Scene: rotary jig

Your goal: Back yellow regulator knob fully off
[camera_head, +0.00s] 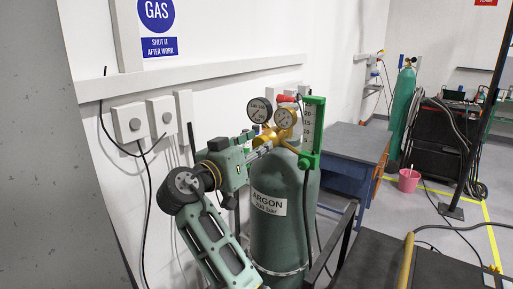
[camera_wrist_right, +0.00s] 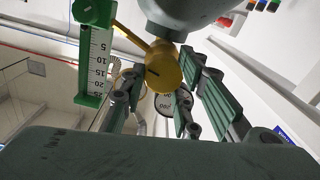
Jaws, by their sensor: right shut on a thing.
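The brass-yellow regulator (camera_head: 286,118) sits on top of a green argon cylinder (camera_head: 283,225), with two round gauges. My right gripper (camera_head: 268,143) reaches it from the left at the height of the cylinder's top. In the right wrist view the yellow knob (camera_wrist_right: 163,68) is a short cylinder with a dark mark on its face. The fingers of my right gripper (camera_wrist_right: 164,82) stand on both sides of it and are shut on it. In the head view the gripper hides most of the knob. I cannot tell whether it has turned. My left gripper is not in view.
A green flow tube (camera_head: 313,128) with a scale stands close right of the regulator; it also shows in the wrist view (camera_wrist_right: 97,55). Wall sockets (camera_head: 146,120) with cables are at the left. A blue-grey cabinet (camera_head: 352,150) stands behind. Dark metal rails are at the lower right.

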